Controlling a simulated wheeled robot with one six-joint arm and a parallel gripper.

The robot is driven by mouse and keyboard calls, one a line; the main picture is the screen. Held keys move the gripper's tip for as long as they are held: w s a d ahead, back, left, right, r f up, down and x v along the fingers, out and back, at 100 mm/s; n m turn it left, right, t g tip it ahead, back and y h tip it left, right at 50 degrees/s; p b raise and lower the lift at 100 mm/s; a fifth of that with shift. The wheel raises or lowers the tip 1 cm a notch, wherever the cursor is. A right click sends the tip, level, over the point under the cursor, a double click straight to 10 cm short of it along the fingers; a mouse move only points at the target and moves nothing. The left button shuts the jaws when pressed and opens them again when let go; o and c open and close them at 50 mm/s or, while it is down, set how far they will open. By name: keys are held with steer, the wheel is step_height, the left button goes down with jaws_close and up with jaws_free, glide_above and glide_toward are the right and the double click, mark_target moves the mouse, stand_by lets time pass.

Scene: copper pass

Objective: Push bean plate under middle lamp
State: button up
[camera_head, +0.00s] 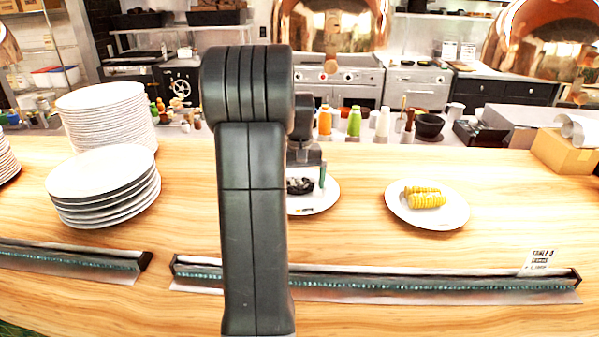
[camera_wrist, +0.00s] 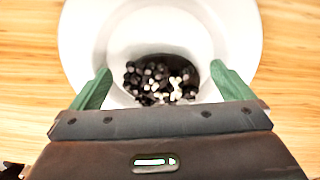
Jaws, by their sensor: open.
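The bean plate (camera_head: 318,205) is a white plate on the wooden counter, partly hidden behind my arm in the head view. In the wrist view the plate (camera_wrist: 245,25) shows a heap of black and a few pale beans (camera_wrist: 160,82) in its middle. My gripper (camera_wrist: 160,72) is open, its green fingertips on either side of the beans, over the plate. I cannot tell whether the fingers touch it. The middle lamp (camera_head: 335,25) is a copper dome hanging at the top, beyond the plate. Another copper lamp (camera_head: 545,45) hangs at the right.
A white plate with yellow corn-like food (camera_head: 428,215) stands right of the bean plate. Stacked white plates (camera_head: 103,187) stand at the left. A long dark rail (camera_head: 400,278) lies along the near counter. Bottles (camera_head: 354,121) and a dark mortar (camera_head: 429,126) stand beyond the counter.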

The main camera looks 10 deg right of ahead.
steer(key=shift+f, duration=0.1)
steer(key=c, duration=1.4)
steer(key=shift+d, duration=0.1)
